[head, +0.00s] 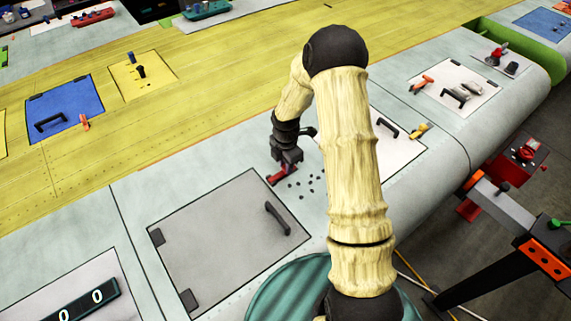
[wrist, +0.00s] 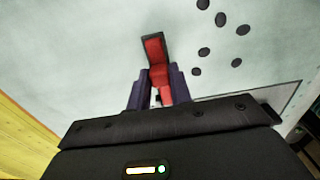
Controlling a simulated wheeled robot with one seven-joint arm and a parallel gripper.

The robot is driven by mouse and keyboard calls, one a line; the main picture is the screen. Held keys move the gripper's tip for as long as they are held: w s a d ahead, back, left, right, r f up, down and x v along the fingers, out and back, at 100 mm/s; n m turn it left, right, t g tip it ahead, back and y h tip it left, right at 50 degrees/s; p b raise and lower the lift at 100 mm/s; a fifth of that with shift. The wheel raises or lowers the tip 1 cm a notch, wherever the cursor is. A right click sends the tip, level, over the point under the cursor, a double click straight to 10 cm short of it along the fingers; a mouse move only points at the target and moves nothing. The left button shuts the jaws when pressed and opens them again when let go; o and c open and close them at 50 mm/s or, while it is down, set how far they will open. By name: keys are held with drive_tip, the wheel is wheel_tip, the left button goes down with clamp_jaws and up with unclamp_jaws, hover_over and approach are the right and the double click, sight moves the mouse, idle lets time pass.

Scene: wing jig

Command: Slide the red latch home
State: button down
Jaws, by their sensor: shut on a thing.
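The red latch (head: 281,174) sits on the pale wing skin just beyond the far edge of a grey hatch panel. In the wrist view the red latch (wrist: 156,58) points away from me, its near part between my fingers. My gripper (head: 287,158) reaches down to it from above. In the wrist view my gripper (wrist: 158,90) is shut on the latch, with a dark finger on each side. The fingers and the gripper body hide the latch's near end. I cannot tell how far the latch sits along its travel.
The grey hatch panel (head: 222,245) with a black handle (head: 277,218) lies nearest. Several dark round spots (head: 311,184) lie right of the latch. The yellow skin (head: 215,95) beyond is mostly clear.

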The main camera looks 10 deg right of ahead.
sight(276, 176)
drive_tip(key=a, duration=0.1)
drive_tip(key=s+a, duration=0.1)
drive_tip(key=a+b, duration=0.1)
drive_tip(key=shift+s+a, duration=0.25)
drive_tip(key=shift+a, duration=0.15)
drive_tip(key=shift+d, duration=0.1)
drive_tip(key=c, duration=1.7)
unclamp_jaws()
drive_tip(key=o, duration=0.4)
drive_tip(key=shift+o, duration=0.2)
wheel_tip(276, 176, up, 18)
drive_tip(key=b, duration=0.4)
drive_tip(key=shift+f+b, duration=0.25)
drive_tip(key=shift+b, duration=0.05)
